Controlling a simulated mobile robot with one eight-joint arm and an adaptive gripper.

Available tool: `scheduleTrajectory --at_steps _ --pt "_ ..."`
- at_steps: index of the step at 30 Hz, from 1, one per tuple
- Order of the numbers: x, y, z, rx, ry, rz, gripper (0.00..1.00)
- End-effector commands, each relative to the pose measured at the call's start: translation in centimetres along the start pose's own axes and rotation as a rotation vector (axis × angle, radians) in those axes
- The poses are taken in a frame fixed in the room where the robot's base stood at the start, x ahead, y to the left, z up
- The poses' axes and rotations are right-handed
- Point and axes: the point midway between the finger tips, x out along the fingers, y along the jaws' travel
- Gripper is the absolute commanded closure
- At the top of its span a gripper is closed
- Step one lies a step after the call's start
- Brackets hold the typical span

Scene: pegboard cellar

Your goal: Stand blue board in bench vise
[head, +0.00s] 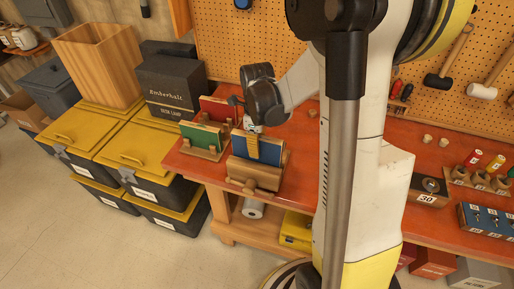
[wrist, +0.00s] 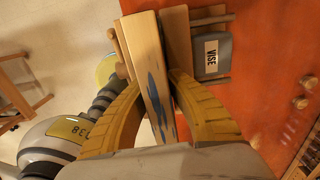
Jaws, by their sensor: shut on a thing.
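The blue board (head: 271,157) stands upright at the wooden bench vise (head: 256,179) near the bench's front edge. Its lower edge is hidden behind the vise's front jaw in the head view. In the wrist view my gripper (wrist: 157,85) has a yellow finger on each side of the blue board (wrist: 143,45), whose wood edge and worn blue paint show. The vise (wrist: 211,57), with its "VISE" label, lies beside the board there. Whether the board touches the vise's bottom is hidden.
A green board (head: 200,139) and a red board (head: 217,109) stand in wooden holders left and behind. Yellow-lidded bins (head: 140,150) stand left of the orange bench (head: 300,150). A pegboard (head: 240,45) rises behind. My arm hides part of the bench.

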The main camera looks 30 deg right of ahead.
Motion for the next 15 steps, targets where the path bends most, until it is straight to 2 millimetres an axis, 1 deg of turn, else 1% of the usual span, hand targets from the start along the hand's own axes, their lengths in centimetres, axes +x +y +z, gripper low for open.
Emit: scheduleTrajectory --at_steps 1,6,15 --pt "0.37 0.00 0.00 0.000 0.000 0.000 1.00" --pt "0.87 0.00 0.00 0.000 0.000 0.000 1.00" --pt "0.81 0.00 0.00 0.000 0.000 0.000 1.00"
